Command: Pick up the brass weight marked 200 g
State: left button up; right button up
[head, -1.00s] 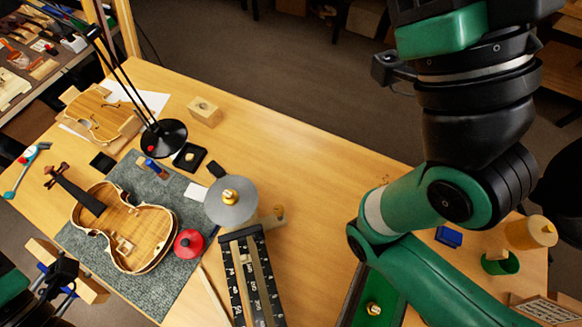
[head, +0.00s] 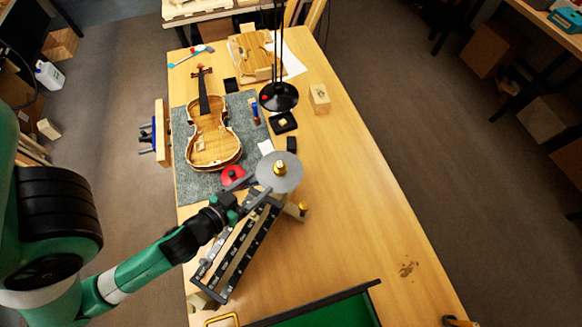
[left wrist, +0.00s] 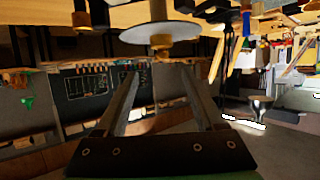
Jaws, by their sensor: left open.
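A brass weight (head: 280,168) stands upright on the grey round plate (head: 291,181) at the far end of the scale. A second brass piece (head: 303,207) sits beside the scale beam; I cannot read any marking on either. My left gripper (head: 258,189) is open and empty, just short of the plate, over the scale's dark beam (head: 250,240). In the left wrist view the bench appears upside down at the top. The plate (left wrist: 150,31) and a brass piece (left wrist: 161,53) show ahead, between the spread fingers. My right gripper is out of view.
A violin body (head: 212,145) lies on a grey mat (head: 185,125) left of the plate, with a red round object (head: 232,175) close by. A black lamp base (head: 279,97) and wooden block (head: 319,98) stand farther back. A green-lined tray (head: 335,312) is at front.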

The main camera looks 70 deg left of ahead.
aim_at(277, 168)
pick_arm(q)
jog(key=p+x, duration=0.1)
jog(key=x, duration=0.4)
jog(key=shift+w+a+f, duration=0.1)
jog(key=shift+w+a, duration=0.1)
jog(key=shift+w, duration=0.05)
jog(key=shift+x, duration=2.95)
jog(key=shift+s, duration=0.1)
grip_shut()
